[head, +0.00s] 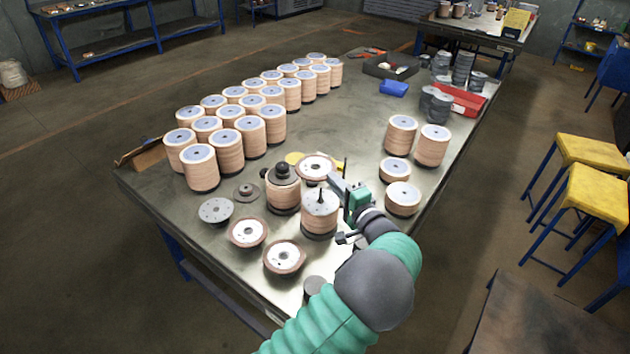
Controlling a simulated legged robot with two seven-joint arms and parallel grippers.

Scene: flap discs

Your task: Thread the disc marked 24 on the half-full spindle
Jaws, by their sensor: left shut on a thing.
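My left gripper (345,212) reaches in from the lower right side of a spindle stack. Its fingers lie on the far and near sides of the stack's top, and it appears shut on the pale top disc (323,203). A thin spindle rod shows at that disc's middle. Brown flap discs (319,225) are stacked under it. Contact between fingers and disc is too small to make out. Another stack (283,196) beside it on the left has a dark knob on top. No number can be read on any disc. My right gripper is out of view.
Loose discs (248,232), (284,257), (317,167) lie near the stacks, with a grey plate (215,210). Rows of tall disc stacks (200,166) fill the table's left. More stacks (432,146) stand at right. The table middle (345,115) is clear.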

